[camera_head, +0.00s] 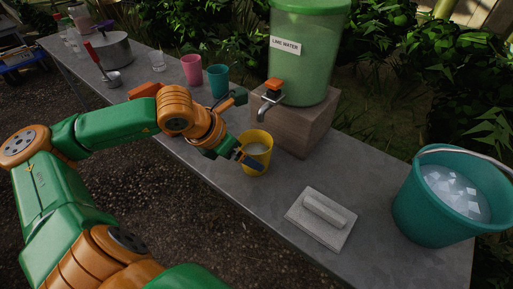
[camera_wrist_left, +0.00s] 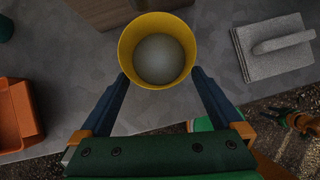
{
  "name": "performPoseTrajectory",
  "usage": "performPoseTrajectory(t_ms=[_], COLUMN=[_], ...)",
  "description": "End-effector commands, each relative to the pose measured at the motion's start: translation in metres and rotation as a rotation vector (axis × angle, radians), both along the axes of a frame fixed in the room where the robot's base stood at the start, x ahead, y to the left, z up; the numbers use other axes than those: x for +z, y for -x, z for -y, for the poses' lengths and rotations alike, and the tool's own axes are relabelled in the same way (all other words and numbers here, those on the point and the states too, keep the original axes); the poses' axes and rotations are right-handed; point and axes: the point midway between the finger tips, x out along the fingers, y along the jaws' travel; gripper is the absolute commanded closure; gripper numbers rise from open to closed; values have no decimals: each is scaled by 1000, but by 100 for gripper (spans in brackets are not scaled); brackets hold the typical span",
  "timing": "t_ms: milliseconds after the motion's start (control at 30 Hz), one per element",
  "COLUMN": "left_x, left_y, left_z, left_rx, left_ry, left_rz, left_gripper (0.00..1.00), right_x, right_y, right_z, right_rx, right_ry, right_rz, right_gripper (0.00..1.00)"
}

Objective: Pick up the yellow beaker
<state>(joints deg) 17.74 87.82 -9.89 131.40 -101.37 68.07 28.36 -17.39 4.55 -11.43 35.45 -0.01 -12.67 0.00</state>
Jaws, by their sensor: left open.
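The yellow beaker (camera_head: 262,140) stands upright on the grey table, in front of the wooden block under the drink dispenser. In the left wrist view the beaker (camera_wrist_left: 126,50) is seen from above, with a pale round surface inside. My left gripper (camera_head: 244,158) is open at the beaker's near side. In the left wrist view the gripper (camera_wrist_left: 158,78) has its two blue fingers apart, with their tips by the left and right of the beaker's near rim. I cannot tell whether they touch it.
The green lime water dispenser (camera_head: 305,70) with its tap is on a wooden block (camera_head: 310,128) behind the beaker. A teal cup (camera_head: 218,80) and pink cup (camera_head: 191,70) stand farther left. A grey trowel-like block (camera_head: 321,218) and teal ice bucket (camera_head: 430,210) lie right.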

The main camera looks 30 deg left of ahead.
Motion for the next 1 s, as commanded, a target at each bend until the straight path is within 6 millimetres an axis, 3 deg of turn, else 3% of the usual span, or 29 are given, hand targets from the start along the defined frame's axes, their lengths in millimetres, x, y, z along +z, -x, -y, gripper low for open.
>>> performPoseTrajectory(t_ms=[167,333,500,700,1000], left_x=[-4,-20,-43,-44,-44], left_y=[-6,-25,-35,-36,-36], left_z=[3,8,10,9,9], left_rx=[2,0,1,1,1], left_ry=[6,9,2,-1,1], left_rz=[-1,-1,-1,0,1], left_gripper=[0,0,0,0,81], right_x=[11,28,27,26,26], right_y=[-2,-2,-3,-3,-3], right_z=[-2,-2,-2,-1,0], right_rx=[0,0,0,0,1], right_ry=[-3,-3,-3,-2,0], right_rz=[3,4,5,7,6], right_gripper=[50,50,50,50,50])
